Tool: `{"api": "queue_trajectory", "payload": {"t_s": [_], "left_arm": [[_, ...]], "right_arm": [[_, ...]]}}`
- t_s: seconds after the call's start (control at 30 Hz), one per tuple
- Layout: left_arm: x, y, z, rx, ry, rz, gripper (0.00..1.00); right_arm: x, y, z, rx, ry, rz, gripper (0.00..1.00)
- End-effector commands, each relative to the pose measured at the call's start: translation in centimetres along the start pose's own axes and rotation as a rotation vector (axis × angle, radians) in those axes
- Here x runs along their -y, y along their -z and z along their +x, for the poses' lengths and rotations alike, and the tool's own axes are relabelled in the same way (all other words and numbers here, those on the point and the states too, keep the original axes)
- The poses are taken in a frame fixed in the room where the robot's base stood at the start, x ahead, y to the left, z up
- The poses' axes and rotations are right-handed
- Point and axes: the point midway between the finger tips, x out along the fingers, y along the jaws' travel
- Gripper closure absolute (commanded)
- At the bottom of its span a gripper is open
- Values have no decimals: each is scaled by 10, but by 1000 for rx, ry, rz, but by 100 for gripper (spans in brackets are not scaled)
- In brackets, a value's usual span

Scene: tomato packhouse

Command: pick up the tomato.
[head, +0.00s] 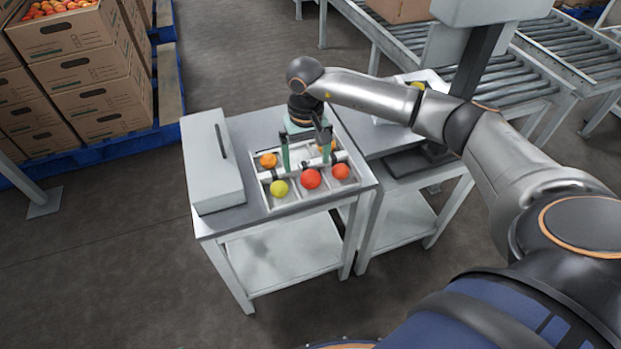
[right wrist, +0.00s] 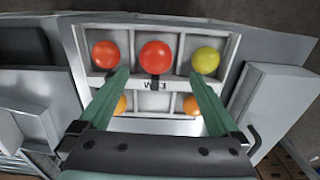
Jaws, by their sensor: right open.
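Several tomatoes sit in a white compartmented tray (right wrist: 228,66) on a grey table. Along its near row in the head view are a yellow-green tomato (head: 279,188), a red tomato (head: 311,179) and an orange-red tomato (head: 341,171). Two orange tomatoes (head: 268,160) (head: 334,146) sit in the far row. My right gripper (head: 306,160) is open and points down over the tray. In the right wrist view, its green fingers (right wrist: 158,76) are wide apart and empty, with the red tomato (right wrist: 155,57) beyond and between their tips. My left gripper is not in view.
A grey box with a dark handle (head: 213,165) stands left of the tray. A second table (head: 402,165) at right carries a white container with a yellow fruit (head: 418,86). Roller conveyors (head: 560,60) and stacked cartons (head: 85,75) stand behind.

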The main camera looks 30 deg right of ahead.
Motion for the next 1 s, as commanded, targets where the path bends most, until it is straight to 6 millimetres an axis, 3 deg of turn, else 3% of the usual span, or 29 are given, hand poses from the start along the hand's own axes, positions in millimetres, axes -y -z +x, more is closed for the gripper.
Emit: {"api": "queue_trajectory", "payload": {"t_s": [0.33, 0.63, 1.0], "left_arm": [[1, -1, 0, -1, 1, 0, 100], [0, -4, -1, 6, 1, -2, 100], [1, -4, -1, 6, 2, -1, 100]], "right_arm": [[-7, -7, 46, 3, 2, 1, 2], [-7, -6, 51, 0, 2, 0, 2], [-7, -7, 51, 0, 2, 1, 42]]}}
